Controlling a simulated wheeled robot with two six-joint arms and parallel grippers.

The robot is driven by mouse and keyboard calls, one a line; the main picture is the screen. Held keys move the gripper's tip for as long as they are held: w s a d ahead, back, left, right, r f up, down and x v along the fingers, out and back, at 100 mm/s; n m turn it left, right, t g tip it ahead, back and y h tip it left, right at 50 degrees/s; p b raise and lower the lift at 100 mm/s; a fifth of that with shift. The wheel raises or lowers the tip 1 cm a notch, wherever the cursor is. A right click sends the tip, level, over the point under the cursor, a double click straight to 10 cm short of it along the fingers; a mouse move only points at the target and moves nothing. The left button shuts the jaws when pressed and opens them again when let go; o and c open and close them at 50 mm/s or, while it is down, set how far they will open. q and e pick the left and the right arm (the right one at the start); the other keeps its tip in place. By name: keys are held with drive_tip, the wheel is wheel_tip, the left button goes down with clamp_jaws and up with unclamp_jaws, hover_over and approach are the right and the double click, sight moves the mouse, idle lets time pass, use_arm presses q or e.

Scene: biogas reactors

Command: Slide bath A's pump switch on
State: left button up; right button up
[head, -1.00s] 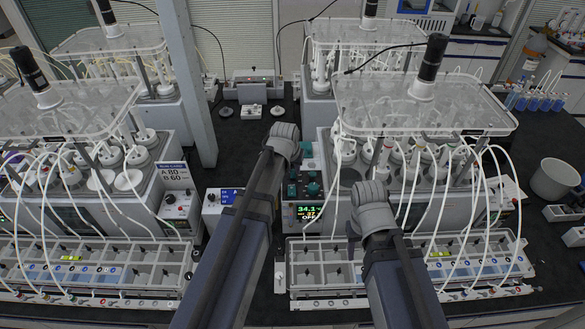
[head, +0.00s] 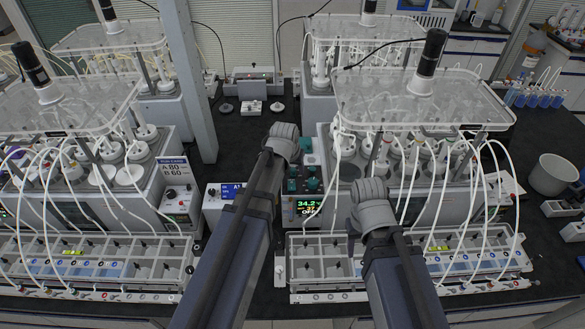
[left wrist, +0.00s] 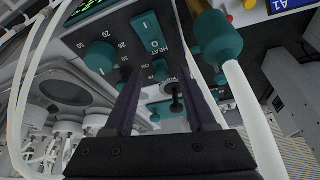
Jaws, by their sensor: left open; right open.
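In the left wrist view, a control panel (left wrist: 146,92) carries a large teal knob (left wrist: 101,54), a switch marked HEAT and a small black slide switch (left wrist: 176,98) by a partly hidden label starting "PU". My left gripper (left wrist: 160,85) is open, with its two dark fingers either side of the black switch in the picture and nothing held. I cannot tell whether the fingers touch it. In the head view, the panel's teal knobs (head: 312,184) and lit display (head: 309,208), reading about 34.2 and what looks like OFF, sit between my arms. My right arm's jaws are hidden.
In the left wrist view, a teal fitting with a white tube (left wrist: 218,45) crosses close to the right finger, and white tubes run at left. In the head view, a tray with compartments (head: 330,243) lies in front, and looping tubes hang from the reactor on the right.

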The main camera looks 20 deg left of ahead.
use_arm(q)
drive_tip(key=shift+r, duration=0.1)
drive_tip(key=p+v, duration=0.7)
drive_tip(key=shift+s+r, duration=0.2)
drive_tip(key=shift+r, duration=0.05)
drive_tip(key=shift+s+f, duration=0.1)
idle(0.4)
